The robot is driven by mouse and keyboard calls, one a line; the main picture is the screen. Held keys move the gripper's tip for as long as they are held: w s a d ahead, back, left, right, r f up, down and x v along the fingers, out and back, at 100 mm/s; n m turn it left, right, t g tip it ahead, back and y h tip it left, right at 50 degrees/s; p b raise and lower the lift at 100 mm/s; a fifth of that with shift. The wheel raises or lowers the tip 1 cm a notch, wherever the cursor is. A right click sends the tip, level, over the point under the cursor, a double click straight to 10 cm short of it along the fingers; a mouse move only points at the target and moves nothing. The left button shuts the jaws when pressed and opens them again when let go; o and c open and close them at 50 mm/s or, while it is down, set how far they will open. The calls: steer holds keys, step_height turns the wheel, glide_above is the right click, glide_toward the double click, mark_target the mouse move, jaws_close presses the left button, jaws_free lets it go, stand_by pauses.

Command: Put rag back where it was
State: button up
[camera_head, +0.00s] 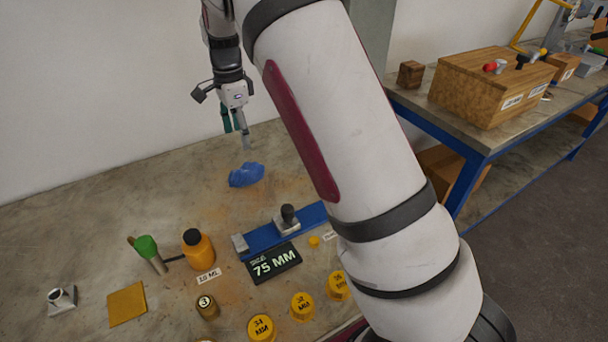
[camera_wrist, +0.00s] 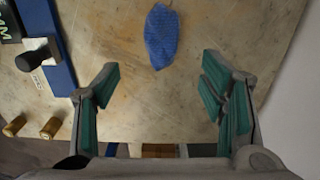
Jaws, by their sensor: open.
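A crumpled blue rag (camera_head: 246,174) lies on the stained workbench (camera_head: 90,215), towards its back. In the wrist view the rag (camera_wrist: 161,36) lies flat on the bench, ahead of the fingertips and roughly midway between them. My gripper (camera_head: 237,128) hangs above the bench, just above and behind the rag in the head view. In the wrist view my gripper (camera_wrist: 158,84) has its green-padded fingers spread wide with nothing between them. The rag and the fingers appear apart.
A blue rail fixture (camera_head: 262,238) with a black-knobbed clamp stands in front of the rag. An orange bottle (camera_head: 198,250), green-topped tool (camera_head: 148,252), yellow square (camera_head: 127,304) and several yellow caps (camera_head: 302,306) occupy the front. The bench left of the rag is clear.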

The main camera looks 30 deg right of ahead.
steer(key=s+r+n+t+y, duration=0.1)
steer(key=s+r+n, duration=0.5)
steer(key=s, duration=0.5)
steer(key=s+r+n, duration=0.3)
steer(key=s+r, duration=0.6)
steer(key=s, duration=0.1)
steer(key=s+f+n+t+h, duration=0.1)
steer(key=s+f+n, duration=0.2)
steer(key=s+n, duration=0.6)
steer(key=s, duration=1.1)
steer(key=shift+t, duration=0.4)
steer(key=shift+d, duration=0.1)
step_height(320, 180, up, 7)
steer(key=t+p, duration=0.1)
steer(key=p, duration=0.5)
steer(key=shift+r, duration=0.15)
